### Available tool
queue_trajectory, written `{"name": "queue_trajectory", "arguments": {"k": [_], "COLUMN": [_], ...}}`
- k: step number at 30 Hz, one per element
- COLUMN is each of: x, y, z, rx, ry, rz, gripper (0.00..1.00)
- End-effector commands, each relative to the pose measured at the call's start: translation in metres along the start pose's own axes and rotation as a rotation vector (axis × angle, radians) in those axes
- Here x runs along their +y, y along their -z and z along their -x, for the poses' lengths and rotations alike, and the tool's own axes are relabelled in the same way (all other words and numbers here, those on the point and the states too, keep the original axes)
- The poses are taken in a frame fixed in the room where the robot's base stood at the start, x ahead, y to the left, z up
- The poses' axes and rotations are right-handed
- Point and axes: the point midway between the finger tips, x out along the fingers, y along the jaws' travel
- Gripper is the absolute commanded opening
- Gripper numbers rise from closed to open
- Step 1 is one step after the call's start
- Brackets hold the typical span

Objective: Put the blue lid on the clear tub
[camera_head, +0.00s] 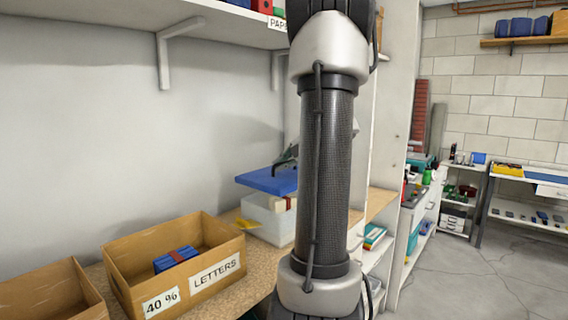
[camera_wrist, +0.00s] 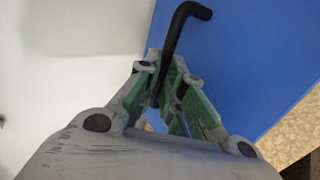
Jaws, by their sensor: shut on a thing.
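The blue lid (camera_head: 266,181) is a flat blue slab over the whitish, translucent tub (camera_head: 268,222) on the worktop, in the head view. I cannot tell whether lid and tub touch; my arm hides their right side. My gripper (camera_head: 289,155) is just above the lid, partly behind my arm. In the wrist view, the lid (camera_wrist: 245,65) fills the upper right. My gripper (camera_wrist: 168,85) is shut there around a bent black bar (camera_wrist: 175,45) that stands over the lid and looks like its handle.
An open cardboard box (camera_head: 125,270) marked "LETTERS" and "40 %" holds a blue item (camera_head: 176,259). Another box (camera_head: 45,298) stands at the lower left. A bracketed shelf (camera_head: 120,14) hangs above. Open floor (camera_head: 470,285) lies at right.

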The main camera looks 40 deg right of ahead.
Motion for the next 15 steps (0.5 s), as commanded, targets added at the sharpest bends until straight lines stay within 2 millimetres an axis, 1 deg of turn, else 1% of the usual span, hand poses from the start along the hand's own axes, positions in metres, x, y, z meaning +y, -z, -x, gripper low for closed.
{"name": "queue_trajectory", "arguments": {"k": [15], "x": [-0.024], "y": [0.000], "z": [-0.016], "rx": [0.000], "ry": [0.001], "rz": [-0.003], "gripper": [0.00]}}
